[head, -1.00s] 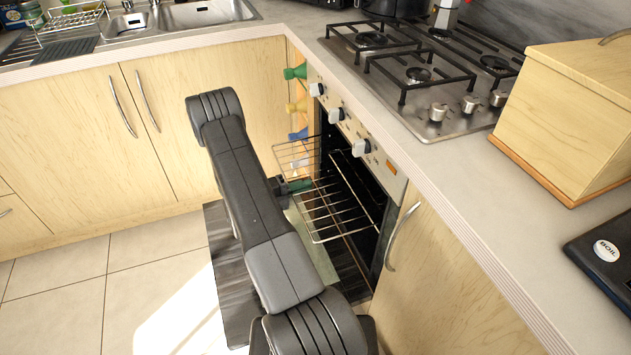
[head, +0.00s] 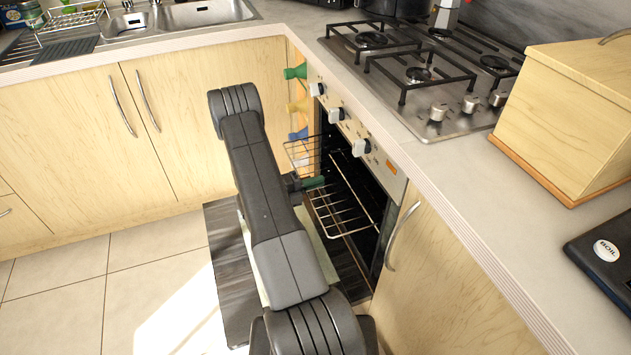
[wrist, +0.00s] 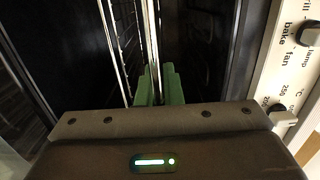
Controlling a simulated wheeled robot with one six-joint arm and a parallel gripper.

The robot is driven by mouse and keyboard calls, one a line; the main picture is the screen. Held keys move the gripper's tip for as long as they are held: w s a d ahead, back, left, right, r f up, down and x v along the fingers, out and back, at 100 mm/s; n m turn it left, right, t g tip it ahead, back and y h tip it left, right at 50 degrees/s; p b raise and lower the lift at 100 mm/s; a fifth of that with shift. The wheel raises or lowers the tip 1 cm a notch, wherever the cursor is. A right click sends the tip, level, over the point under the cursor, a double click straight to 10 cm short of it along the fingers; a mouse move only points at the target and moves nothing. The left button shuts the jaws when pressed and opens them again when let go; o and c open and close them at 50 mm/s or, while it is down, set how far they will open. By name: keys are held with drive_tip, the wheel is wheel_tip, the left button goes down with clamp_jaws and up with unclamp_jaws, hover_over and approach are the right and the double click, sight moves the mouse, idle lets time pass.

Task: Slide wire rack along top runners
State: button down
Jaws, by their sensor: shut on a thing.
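The wire rack (head: 346,212) sticks partly out of the open oven (head: 372,185) in the head view, roughly level, with its rear part inside. My gripper (head: 314,183) has green fingertips at the rack's outer edge, partly hidden behind my arm. In the wrist view my gripper (wrist: 158,84) is shut on the bright wires of the rack (wrist: 150,40), which run away into the dark oven. How the rack's sides sit on the runners is hard to make out.
The oven door (head: 222,255) is folded down in front of the opening. The control panel with knobs (head: 361,147) is just above the opening, and a cupboard handle (head: 402,235) is to its right. The counter and hob (head: 420,75) are above. Tiled floor (head: 70,285) is clear at left.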

approach(354, 172)
drive_tip(key=shift+w+x, duration=0.15)
drive_tip(key=shift+x, duration=0.7)
drive_tip(key=shift+w+x, duration=0.15)
drive_tip(key=shift+x, duration=0.7)
drive_tip(key=shift+f, duration=0.1)
drive_tip(key=shift+b+x, duration=0.55)
drive_tip(key=shift+x, duration=2.65)
drive_tip(key=shift+s, duration=0.15)
drive_tip(key=shift+b+x, duration=0.6)
drive_tip(key=shift+x, duration=2.75)
drive_tip(key=shift+s+d+f, duration=0.1)
drive_tip(key=shift+d, duration=0.05)
